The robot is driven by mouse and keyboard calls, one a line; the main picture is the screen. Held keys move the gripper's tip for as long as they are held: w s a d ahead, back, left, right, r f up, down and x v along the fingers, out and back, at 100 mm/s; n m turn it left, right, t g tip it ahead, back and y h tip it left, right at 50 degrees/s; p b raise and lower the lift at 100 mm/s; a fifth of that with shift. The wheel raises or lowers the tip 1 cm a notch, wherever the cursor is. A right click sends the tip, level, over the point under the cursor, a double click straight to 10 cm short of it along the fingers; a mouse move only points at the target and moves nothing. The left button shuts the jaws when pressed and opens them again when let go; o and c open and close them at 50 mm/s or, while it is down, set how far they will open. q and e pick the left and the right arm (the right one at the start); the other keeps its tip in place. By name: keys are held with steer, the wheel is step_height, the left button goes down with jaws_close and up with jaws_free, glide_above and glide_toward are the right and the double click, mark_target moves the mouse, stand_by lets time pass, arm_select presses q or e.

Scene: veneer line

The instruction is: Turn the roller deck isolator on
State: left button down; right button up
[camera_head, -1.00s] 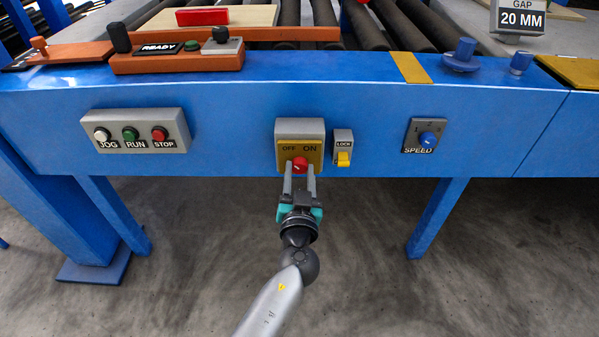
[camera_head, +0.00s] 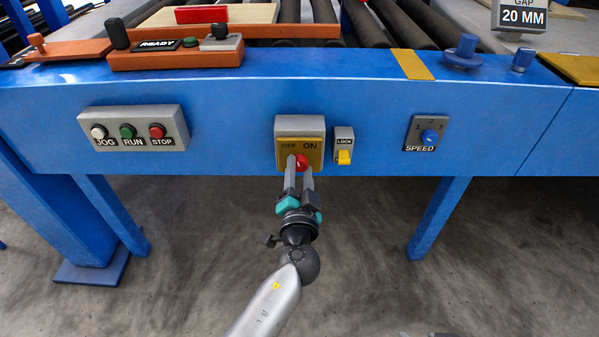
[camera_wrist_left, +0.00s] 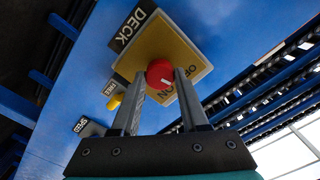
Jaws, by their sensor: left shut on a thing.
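The roller deck isolator is a grey box with a yellow plate (camera_head: 315,150) marked OFF on the left and ON on the right. It sits on the blue front panel. Its red round knob (camera_head: 302,161) is at the plate's lower middle. My left gripper (camera_head: 299,167) comes from below and is shut on the knob, one finger on each side. The fingers partly hide the knob in the head view. My right gripper does not show.
A LOCK switch with a yellow toggle (camera_head: 344,157) is close to the right of the isolator. A JOG, RUN, STOP box (camera_head: 134,128) is to the left; a blue SPEED dial (camera_head: 430,137) is farther right. The floor below the panel is open between blue legs.

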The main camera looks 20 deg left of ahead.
arm_select(q)
steer(key=shift+m, duration=0.9)
steer(key=m, duration=0.2)
steer(key=shift+m, duration=0.4)
steer(key=m, duration=0.2)
steer(key=shift+r+m+p, duration=0.1)
steer(key=shift+m+p, duration=0.5)
steer(key=shift+m, duration=2)
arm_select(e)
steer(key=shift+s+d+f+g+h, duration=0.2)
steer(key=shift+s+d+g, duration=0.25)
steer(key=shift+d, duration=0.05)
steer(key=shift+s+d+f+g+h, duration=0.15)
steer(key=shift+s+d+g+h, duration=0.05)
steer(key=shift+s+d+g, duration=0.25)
arm_select(q)
steer(key=shift+p, duration=0.3)
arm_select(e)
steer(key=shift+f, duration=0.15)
arm_select(q)
steer(key=shift+c, duration=2.1)
jaws_free()
